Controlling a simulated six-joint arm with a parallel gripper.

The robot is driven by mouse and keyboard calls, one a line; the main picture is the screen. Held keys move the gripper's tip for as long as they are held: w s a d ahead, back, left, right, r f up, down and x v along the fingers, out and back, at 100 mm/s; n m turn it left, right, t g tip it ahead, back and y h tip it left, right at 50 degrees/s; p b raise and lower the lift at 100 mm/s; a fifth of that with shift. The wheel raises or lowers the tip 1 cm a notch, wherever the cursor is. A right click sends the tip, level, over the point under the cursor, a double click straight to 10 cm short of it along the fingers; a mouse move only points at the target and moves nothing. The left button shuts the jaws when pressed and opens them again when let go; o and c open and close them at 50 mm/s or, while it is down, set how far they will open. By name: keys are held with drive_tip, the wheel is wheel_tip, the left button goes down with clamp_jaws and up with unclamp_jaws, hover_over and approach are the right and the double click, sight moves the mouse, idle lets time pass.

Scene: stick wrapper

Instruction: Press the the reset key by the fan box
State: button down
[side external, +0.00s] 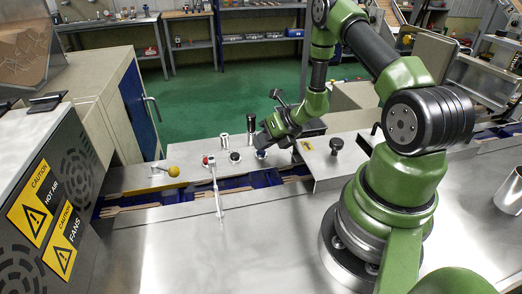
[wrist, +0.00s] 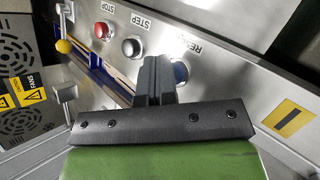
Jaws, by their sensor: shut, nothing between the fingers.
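The reset key is a round blue button (wrist: 180,72) in a metal ring, with "RESET" lettered beside it in the wrist view. In the side view the blue button (side external: 261,154) is at the right end of a row of buttons on the metal panel. My gripper (wrist: 154,62) is shut and empty, its dark fingers just left of the blue button in the wrist view and partly covering its edge. In the side view my gripper (side external: 263,143) is close above that button. I cannot tell whether it touches. The fan box (side external: 50,205) with caution labels stands at the left.
A metal lever (side external: 214,184) stands in front, by a blue channel with wooden sticks. The front metal table (side external: 200,255) is clear.

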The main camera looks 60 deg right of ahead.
drive_tip(key=shift+r, duration=0.9)
drive_tip(key=shift+r, duration=0.1)
drive_tip(key=shift+r, duration=2.4)
